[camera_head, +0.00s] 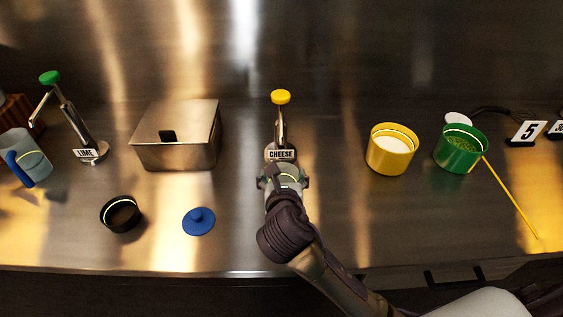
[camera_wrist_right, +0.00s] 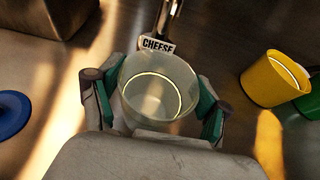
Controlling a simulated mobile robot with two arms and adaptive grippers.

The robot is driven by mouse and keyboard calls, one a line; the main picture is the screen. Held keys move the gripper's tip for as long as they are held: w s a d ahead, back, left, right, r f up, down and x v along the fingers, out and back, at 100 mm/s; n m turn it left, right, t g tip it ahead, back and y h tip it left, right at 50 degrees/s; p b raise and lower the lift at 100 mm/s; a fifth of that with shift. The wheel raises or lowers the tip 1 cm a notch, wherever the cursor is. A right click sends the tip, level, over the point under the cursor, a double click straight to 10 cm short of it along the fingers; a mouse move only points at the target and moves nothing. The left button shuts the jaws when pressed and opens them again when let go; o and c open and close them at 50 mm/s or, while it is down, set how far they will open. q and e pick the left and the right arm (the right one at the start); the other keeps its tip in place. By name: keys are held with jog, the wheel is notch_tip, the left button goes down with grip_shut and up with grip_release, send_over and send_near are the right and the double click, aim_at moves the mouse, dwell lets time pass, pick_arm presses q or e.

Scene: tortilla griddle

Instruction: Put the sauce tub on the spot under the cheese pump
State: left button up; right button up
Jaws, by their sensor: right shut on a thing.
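The cheese pump (camera_head: 281,128) stands upright with a yellow knob and a CHEESE label, at the middle of the counter in the head view. Its label also shows in the right wrist view (camera_wrist_right: 157,46). My right gripper (camera_head: 284,181) is just in front of the pump's base. It is shut on a pale translucent tub (camera_wrist_right: 158,88), which looks like the sauce tub, with green finger pads on either side. The tub looks upright and empty, close in front of the label. Its underside and the spot below are hidden, so I cannot tell whether it touches the counter.
A steel box (camera_head: 178,140) and a blue lid (camera_head: 199,221) are to the left, with a black bowl (camera_head: 120,214) and the lime pump (camera_head: 85,135) beyond. Yellow (camera_head: 391,155) and green (camera_head: 461,153) tubs stand right. The counter between pump and yellow tub is clear.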

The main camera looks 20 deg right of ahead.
jog(key=p+x, duration=0.1)
jog(key=x, duration=0.7)
jog(key=shift+f, duration=0.15)
pick_arm(q)
jog(key=shift+s+a+r, duration=0.25)
jog(key=shift+s+r, duration=0.2)
jog(key=shift+r, duration=0.2)
pick_arm(e)
jog(key=shift+f, duration=0.15)
pick_arm(q)
jog(key=shift+w, duration=0.1)
pick_arm(e)
jog(key=o, duration=1)
